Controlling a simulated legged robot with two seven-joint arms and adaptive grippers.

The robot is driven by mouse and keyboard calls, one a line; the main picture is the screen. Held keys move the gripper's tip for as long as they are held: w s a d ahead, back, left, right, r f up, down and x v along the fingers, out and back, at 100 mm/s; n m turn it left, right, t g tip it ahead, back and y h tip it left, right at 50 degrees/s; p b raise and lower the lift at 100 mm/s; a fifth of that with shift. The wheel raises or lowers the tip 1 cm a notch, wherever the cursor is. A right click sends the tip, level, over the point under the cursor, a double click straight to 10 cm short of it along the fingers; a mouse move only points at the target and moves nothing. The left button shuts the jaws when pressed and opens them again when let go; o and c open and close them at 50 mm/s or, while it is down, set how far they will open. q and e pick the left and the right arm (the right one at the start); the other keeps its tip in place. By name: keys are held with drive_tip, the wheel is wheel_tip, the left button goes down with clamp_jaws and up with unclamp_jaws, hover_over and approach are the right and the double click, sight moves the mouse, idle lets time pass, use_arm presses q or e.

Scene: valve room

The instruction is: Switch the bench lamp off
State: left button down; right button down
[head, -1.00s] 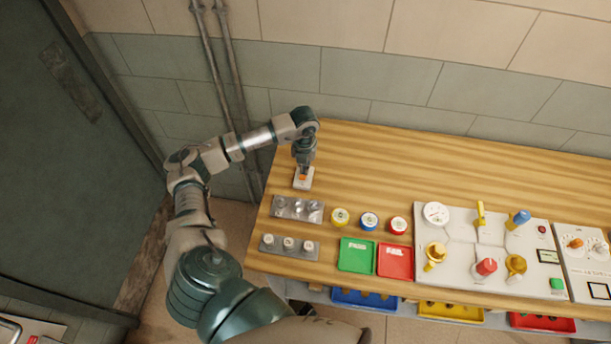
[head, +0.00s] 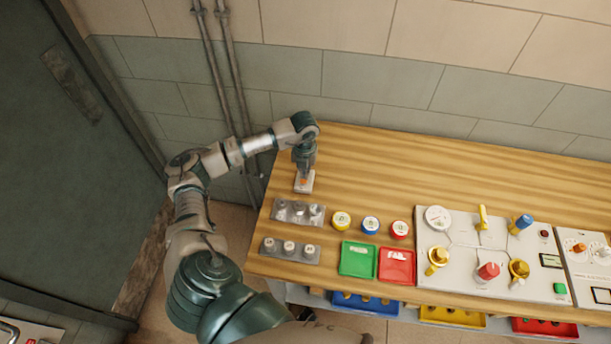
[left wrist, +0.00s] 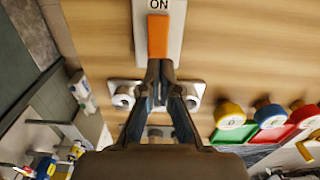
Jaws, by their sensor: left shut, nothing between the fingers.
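The lamp switch is a pale plate (head: 304,187) on the wooden bench, near its far left corner. In the left wrist view the plate (left wrist: 174,40) has an orange rocker (left wrist: 158,36) with the word ON above it. My left gripper (head: 304,172) reaches down over the switch. In the left wrist view its fingertips (left wrist: 160,66) are together and empty, at the near end of the orange rocker; whether they touch it I cannot tell. The bench lamp itself is not seen. My right gripper is not in view.
Two metal holders (head: 298,212) (head: 289,250) with small knobs stand just nearer than the switch. Yellow, blue and red round pieces, a green tray (head: 358,259) and a red tray (head: 396,266) lie to the right. A valve panel (head: 460,262) stands farther right. The bench's back is clear.

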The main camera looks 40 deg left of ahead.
use_arm(q)
drive_tip(key=shift+a+f, duration=0.15)
drive_tip(key=shift+a, duration=0.15)
drive_tip(key=shift+d+f, duration=0.15)
drive_tip(key=shift+d, duration=0.05)
idle(0.3)
drive_tip(key=shift+a+f+b, duration=0.1)
drive_tip(key=shift+f+b, duration=0.25)
drive_tip(key=shift+b, duration=0.05)
drive_tip(key=shift+f+b, duration=0.45)
drive_tip(key=shift+f, duration=0.2)
idle(0.3)
drive_tip(key=shift+s, duration=0.1)
drive_tip(key=shift+r+p, duration=0.75)
drive_tip(key=shift+r, duration=0.2)
drive_tip(key=shift+r+p, duration=1.75)
drive_tip(key=shift+r, duration=0.85)
drive_tip(key=shift+f, duration=0.1)
